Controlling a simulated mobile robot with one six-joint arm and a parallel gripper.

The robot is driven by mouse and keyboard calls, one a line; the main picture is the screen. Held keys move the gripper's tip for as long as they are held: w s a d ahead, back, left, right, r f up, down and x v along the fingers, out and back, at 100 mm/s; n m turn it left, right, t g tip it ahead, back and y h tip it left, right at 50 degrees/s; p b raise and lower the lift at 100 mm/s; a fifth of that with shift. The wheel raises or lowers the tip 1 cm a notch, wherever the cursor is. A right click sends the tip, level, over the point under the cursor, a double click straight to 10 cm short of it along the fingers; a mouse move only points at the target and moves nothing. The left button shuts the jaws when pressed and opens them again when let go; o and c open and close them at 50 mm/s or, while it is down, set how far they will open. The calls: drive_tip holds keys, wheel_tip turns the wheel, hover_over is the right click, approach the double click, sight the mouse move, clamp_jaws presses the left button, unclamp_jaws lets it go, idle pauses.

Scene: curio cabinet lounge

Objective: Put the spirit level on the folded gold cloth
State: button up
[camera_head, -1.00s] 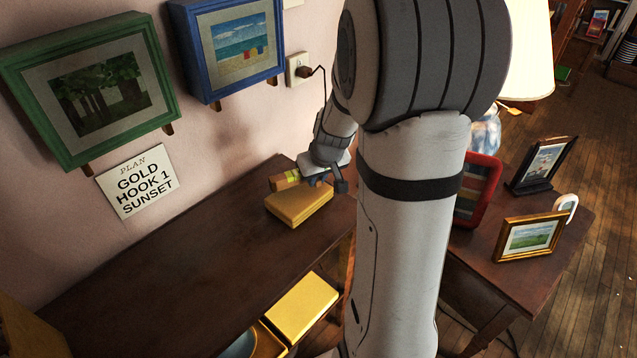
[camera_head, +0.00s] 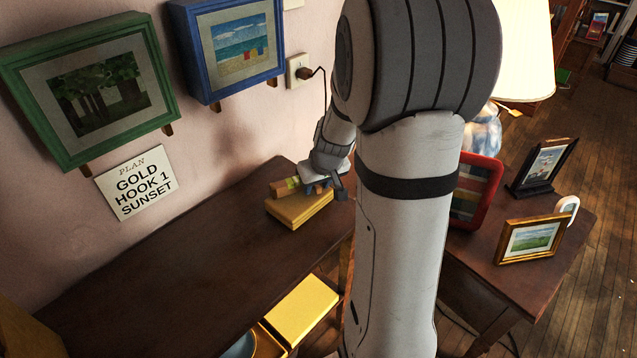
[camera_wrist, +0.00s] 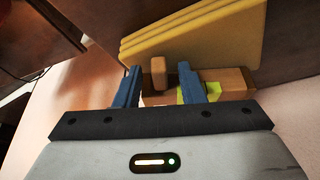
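The spirit level (camera_head: 287,187) is a wooden bar with a yellow-green section. In the wrist view, the level (camera_wrist: 236,82) has an upright wooden block and sits beside the layered cloth (camera_wrist: 200,35). My gripper (camera_wrist: 160,88) has its blue fingers apart on either side of this block, with gaps visible. In the head view, my gripper (camera_head: 318,186) is low over the cloth; my arm hides part of it.
The cloth lies on a dark wooden table (camera_head: 190,255) whose middle is clear. Framed pictures (camera_head: 240,48) and a plan sign (camera_head: 137,183) are on the wall. A side table (camera_head: 510,280) at right holds frames and a lamp.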

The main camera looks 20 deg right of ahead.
drive_tip(key=p+v, duration=0.2)
drive_tip(key=v, duration=1)
drive_tip(key=s+a+g, duration=0.2)
drive_tip(key=s+a, duration=1)
drive_tip(key=s, duration=0.3)
drive_tip(key=shift+r+g, duration=0.25)
drive_tip(key=shift+g, duration=0.05)
